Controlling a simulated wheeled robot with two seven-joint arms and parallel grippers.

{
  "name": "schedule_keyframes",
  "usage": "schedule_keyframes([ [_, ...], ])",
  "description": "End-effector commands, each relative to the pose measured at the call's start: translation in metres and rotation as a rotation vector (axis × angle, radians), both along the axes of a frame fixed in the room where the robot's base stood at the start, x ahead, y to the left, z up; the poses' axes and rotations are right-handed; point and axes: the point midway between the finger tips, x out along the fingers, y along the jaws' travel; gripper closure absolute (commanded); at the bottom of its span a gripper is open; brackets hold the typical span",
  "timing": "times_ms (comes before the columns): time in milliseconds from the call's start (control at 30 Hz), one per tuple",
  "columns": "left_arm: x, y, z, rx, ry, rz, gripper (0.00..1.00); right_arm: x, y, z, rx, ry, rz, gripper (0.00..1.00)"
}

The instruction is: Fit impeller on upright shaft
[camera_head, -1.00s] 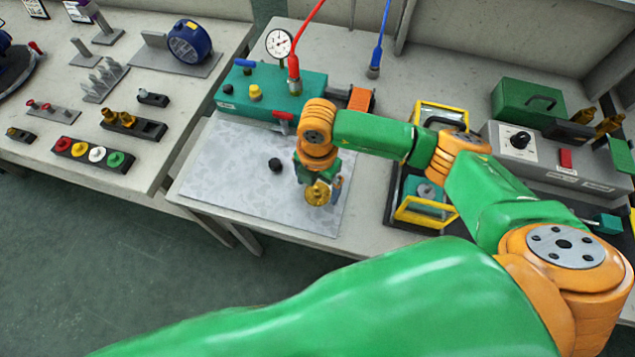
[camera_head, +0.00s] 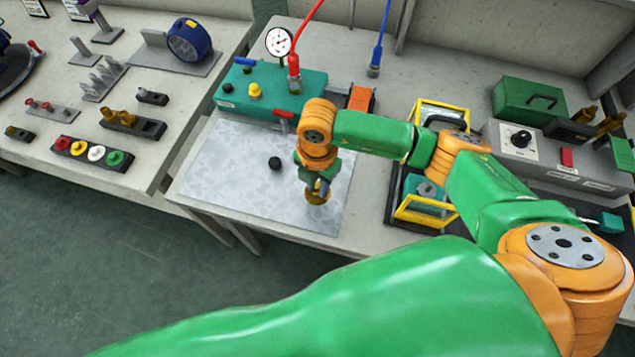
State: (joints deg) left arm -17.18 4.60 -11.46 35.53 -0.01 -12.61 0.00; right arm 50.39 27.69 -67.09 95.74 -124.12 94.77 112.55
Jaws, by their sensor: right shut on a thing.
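My right gripper (camera_head: 319,184) points down over the grey speckled mat (camera_head: 235,190), near its right side. It is shut on a small brass-coloured impeller (camera_head: 317,196), which hangs below the fingers. The fingers partly cover the impeller, and I cannot tell whether it touches the mat. A teal pump part with a grey round centre (camera_head: 428,189) sits in the yellow-framed fixture to the right of the gripper. I cannot make out an upright shaft clearly. My left gripper is not in view.
A small black knob-like piece (camera_head: 275,163) lies on the mat, left of the gripper. A teal box (camera_head: 270,93) with a gauge (camera_head: 278,42) stands behind. A grey control box (camera_head: 540,150) is at the right. The mat's left part is clear.

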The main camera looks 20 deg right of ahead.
Motion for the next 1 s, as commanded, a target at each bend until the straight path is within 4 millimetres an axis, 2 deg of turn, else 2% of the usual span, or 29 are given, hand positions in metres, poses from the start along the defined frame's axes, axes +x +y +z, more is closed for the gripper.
schedule_keyframes([
  [167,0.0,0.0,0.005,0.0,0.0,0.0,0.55,0.0,0.0,0.006,0.001,-0.001,0.0,1.0],
  [800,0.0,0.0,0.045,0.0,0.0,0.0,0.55,0.0,0.0,0.051,0.0,0.0,0.0,1.0],
  [1000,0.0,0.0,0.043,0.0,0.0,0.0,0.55,0.0,0.0,0.05,0.0,0.0,0.0,1.0],
])
